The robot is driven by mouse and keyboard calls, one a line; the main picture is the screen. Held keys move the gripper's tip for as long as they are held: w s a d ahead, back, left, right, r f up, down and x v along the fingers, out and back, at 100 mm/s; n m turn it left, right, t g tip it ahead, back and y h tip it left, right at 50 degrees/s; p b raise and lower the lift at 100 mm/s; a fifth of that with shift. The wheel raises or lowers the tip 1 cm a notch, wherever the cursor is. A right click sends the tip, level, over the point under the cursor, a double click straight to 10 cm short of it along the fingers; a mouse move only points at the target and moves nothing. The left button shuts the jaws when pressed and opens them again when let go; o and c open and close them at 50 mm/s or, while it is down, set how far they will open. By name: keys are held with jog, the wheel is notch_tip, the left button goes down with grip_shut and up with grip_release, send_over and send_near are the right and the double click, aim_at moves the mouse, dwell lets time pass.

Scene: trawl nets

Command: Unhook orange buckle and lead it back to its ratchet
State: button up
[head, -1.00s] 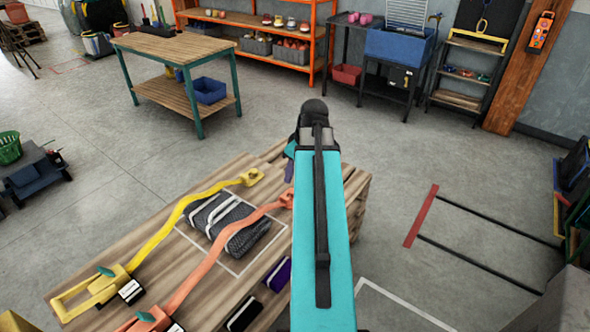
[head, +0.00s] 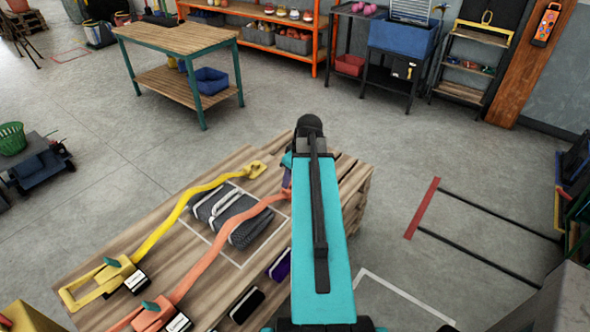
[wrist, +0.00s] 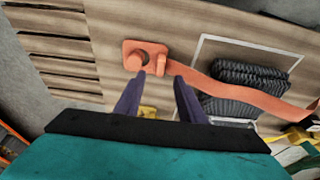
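The orange buckle (wrist: 145,57) lies flat at the end of its strap on the wooden pallet deck in the wrist view, apparently around a round orange peg. In the head view my arm hides it. The orange strap (head: 224,238) runs from there over the dark net bundle (head: 228,213) to the orange ratchet (head: 155,317) at lower left. My gripper (wrist: 160,77) is open, its two purple fingers apart and pointing at the buckle. Nothing shows between them; whether a tip touches the buckle I cannot tell.
A yellow strap (head: 168,222) runs beside the orange one, from a yellow ratchet (head: 112,276) to a yellow end piece (head: 256,169). Purple (head: 280,266) and black (head: 246,305) items sit along the pallet's near edge.

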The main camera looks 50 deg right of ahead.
aim_at(288, 190)
jog(key=shift+p+x, duration=0.8)
jog(key=shift+x, duration=2.4)
jog(key=shift+c, duration=0.2)
grip_shut()
jog(key=shift+d, duration=0.4)
jog(key=shift+r, duration=0.7)
jog(key=shift+r+p, duration=1.35)
jog(key=shift+r, duration=1.05)
